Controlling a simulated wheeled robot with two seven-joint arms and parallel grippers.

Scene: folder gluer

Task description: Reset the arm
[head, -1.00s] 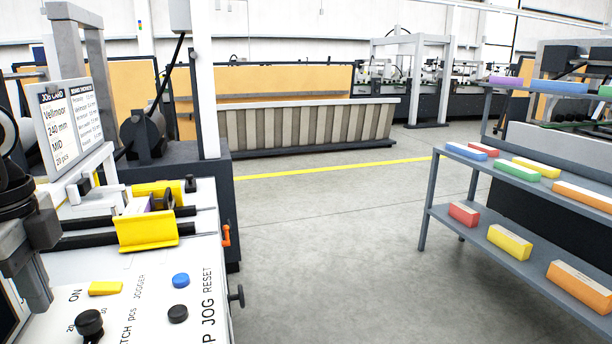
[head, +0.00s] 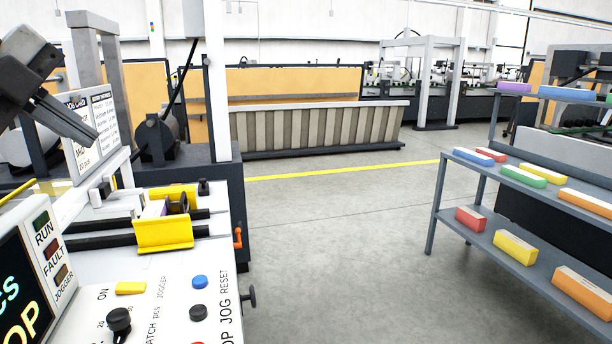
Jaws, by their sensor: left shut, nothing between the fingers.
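My left gripper (head: 72,122) is shut and empty. It is raised at the upper left, its fingers pointing down and right in front of the job card (head: 92,125), covering part of the card's text. It is apart from the control panel (head: 165,285) below, which has a yellow switch, a blue button and black knobs. My right gripper is not in view.
A yellow holder (head: 165,236) sits on the machine's white top. A dark screen (head: 22,285) with RUN, FAULT and JOGGER lamps stands at the lower left. A shelf rack (head: 480,222) with coloured boxes stands at the right. The grey floor between is clear.

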